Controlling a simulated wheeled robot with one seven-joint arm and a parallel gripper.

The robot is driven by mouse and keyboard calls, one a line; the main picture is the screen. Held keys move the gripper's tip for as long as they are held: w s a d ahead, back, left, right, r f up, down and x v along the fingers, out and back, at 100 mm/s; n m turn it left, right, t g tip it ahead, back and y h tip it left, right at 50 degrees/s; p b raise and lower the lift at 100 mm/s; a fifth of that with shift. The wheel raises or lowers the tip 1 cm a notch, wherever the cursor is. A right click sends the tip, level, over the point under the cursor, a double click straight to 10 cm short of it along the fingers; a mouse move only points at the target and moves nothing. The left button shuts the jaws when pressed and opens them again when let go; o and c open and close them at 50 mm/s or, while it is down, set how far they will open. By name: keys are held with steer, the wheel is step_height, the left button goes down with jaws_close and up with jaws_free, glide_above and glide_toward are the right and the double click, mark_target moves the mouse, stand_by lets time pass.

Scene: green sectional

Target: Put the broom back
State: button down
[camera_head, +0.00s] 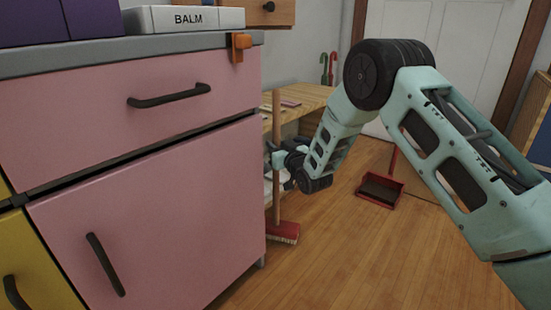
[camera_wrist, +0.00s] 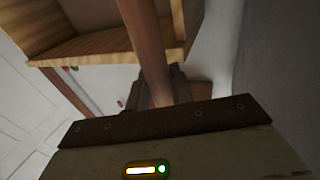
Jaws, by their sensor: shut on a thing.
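The broom has a brown wooden handle (camera_head: 276,140) and a red head (camera_head: 284,232) with pale bristles. It stands nearly upright beside the right side of the pink cabinet, its head at floor level. My gripper (camera_head: 272,158) is shut on the handle partway up. In the wrist view the handle (camera_wrist: 147,50) runs down between the fingers of my gripper (camera_wrist: 162,88). An orange clip (camera_head: 240,46) is fixed to the countertop's edge near its right corner, just left of the handle's top.
The pink cabinet (camera_head: 160,215) with dark handles fills the left. A white box marked BALM (camera_head: 195,18) sits on its counter. A wooden table (camera_head: 312,100) stands behind the broom. A red dustpan (camera_head: 380,190) is on the floor at right. Open wood floor lies in front.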

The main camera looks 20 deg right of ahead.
mark_target(276, 173)
step_height(276, 173, down, 3)
steer(key=shift+s+a+r+b, duration=0.1)
steer(key=shift+a+r+b, duration=0.05)
steer(key=shift+b, duration=0.85)
steer(key=c, duration=1.6)
jaws_free()
steer(key=shift+f, duration=0.2)
steer(key=shift+c, duration=0.2)
steer(key=o, duration=0.4)
